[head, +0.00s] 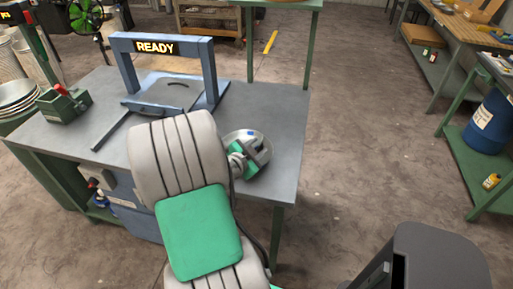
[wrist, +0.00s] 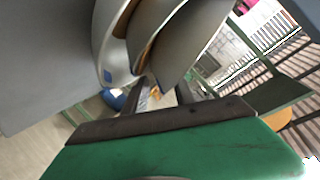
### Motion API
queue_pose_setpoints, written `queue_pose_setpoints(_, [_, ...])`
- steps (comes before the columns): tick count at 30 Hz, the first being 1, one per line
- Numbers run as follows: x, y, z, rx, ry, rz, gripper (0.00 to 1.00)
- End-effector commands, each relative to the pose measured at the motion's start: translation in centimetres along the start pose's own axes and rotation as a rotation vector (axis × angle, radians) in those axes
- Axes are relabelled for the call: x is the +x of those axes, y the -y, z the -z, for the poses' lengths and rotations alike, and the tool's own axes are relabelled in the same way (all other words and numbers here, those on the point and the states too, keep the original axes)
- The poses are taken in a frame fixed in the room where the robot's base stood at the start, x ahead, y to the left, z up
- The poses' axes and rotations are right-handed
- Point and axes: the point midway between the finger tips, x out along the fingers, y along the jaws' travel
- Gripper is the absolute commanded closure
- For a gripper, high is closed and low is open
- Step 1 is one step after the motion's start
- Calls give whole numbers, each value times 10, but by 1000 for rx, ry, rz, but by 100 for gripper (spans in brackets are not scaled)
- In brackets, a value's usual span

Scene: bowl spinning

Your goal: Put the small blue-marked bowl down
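The small blue-marked bowl (head: 262,139) is shiny grey metal, at the right part of the grey work table (head: 285,125). In the wrist view its curved wall and blue mark (wrist: 107,76) show at upper left, with the rim close to the fingers. My gripper (head: 255,157), green with dark fingers, is at the bowl and covers part of it. It appears shut on the bowl's rim. In the wrist view the gripper (wrist: 160,92) hides the exact contact. I cannot tell whether the bowl's base touches the table.
A blue-grey frame with a READY sign (head: 155,47) stands at the back of the table, with a flat plate under it. A green box (head: 63,105) with a red handle and stacked metal bowls (head: 17,97) are at left. The table's front right is clear.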

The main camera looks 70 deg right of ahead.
Motion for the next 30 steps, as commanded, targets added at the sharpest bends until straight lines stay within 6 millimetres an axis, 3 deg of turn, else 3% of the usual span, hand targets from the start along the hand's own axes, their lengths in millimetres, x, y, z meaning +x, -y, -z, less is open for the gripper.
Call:
queue_pose_setpoints(9, [-5, 5, 5, -1, 1, 1, 68])
queue_pose_setpoints(21, [-101, 4, 2, -1, 3, 7, 68])
queue_pose_setpoints(30, [-123, 3, 2, -5, 6, -2, 68])
